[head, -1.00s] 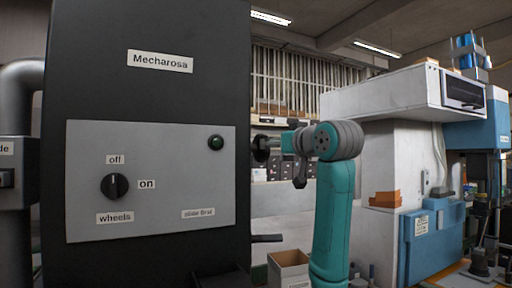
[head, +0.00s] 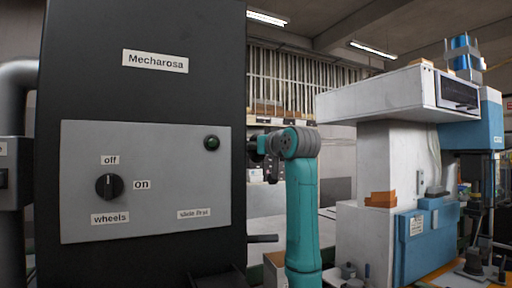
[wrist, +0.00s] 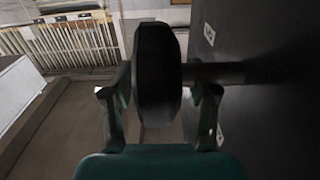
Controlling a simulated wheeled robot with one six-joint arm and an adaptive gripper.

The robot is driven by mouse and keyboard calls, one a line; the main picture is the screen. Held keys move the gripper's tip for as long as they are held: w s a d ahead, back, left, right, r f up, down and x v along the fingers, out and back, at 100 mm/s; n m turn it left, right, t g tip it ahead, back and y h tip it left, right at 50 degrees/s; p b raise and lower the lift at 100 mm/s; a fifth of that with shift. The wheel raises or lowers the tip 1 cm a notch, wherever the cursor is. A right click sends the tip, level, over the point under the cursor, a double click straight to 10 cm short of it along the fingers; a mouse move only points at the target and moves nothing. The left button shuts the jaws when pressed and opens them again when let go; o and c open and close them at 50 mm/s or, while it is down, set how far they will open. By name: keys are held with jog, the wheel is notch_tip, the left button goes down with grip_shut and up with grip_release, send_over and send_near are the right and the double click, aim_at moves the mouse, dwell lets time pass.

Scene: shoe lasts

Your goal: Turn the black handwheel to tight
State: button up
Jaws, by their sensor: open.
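The black handwheel (wrist: 157,75) shows edge-on in the wrist view, on a dark shaft (wrist: 215,73) that runs right to the black machine's side. My gripper (wrist: 160,92) is open, with one finger on each side of the wheel's rim. I cannot tell whether either finger touches it. In the head view my gripper (head: 262,146) is close to the right side of the black Mecharosa machine (head: 150,95), and the wheel is mostly hidden there. A small label (wrist: 209,34) is on the machine's side, too blurred to read.
The machine's grey panel (head: 150,215) has a black knob (head: 109,186) pointing up, between labels off, on and wheels. A dark green lamp (head: 211,143) and a "slide first" label (head: 194,213) are there too. A dark bar (head: 262,238) juts out below my gripper. A white-and-blue machine (head: 375,170) stands right.

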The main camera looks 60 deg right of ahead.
grip_shut()
jog(key=shift+r+g+y, duration=0.15)
jog(key=shift+g+y, duration=0.15)
jog(key=shift+y, duration=0.1)
jog(key=shift+g+y, duration=0.5)
jog(key=shift+g, duration=0.4)
grip_release()
jog(key=shift+w, duration=0.1)
jog(key=v, duration=1.2)
